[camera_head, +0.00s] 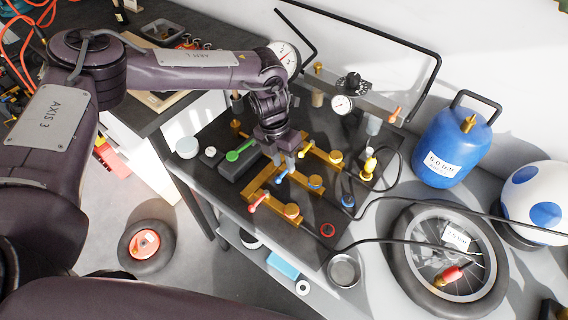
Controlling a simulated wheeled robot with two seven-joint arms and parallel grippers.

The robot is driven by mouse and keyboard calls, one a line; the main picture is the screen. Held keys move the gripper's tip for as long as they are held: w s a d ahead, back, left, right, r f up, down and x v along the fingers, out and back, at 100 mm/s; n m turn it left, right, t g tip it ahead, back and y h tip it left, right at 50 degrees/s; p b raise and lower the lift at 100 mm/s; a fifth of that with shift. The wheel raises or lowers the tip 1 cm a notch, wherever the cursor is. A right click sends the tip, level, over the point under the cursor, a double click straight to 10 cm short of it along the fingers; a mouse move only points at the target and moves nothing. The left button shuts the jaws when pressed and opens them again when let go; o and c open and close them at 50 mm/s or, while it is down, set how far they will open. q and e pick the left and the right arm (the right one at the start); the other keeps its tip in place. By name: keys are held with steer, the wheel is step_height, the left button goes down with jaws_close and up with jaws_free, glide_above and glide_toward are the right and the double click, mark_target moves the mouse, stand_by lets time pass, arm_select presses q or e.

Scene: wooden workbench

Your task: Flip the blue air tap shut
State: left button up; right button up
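The blue air tap (281,176) is a small blue lever on the brass manifold (262,181) on the dark bench top. A red lever (254,201) sits nearer the front of the manifold, and a yellow lever (304,150) sits farther back. A green lever (240,151) is on a dark block to the left. My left gripper (285,161) points down just above and beside the blue lever, partly covering the manifold. Its fingers are small and dark here, so their opening and any contact with the lever are unclear. My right gripper is not in view.
Right of the manifold are black hoses, a blue air tank (455,148), a wheel with a tyre (398,262) and a white-and-blue ball (541,190). Gauges and a black frame stand behind. Another small wheel (145,246) is on the floor.

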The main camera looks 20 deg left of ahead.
arm_select(q)
step_height(320, 180, up, 6)
steer(key=a+b, duration=0.1)
steer(key=shift+w, duration=0.15)
steer(key=shift+a, duration=0.1)
stand_by(0.4)
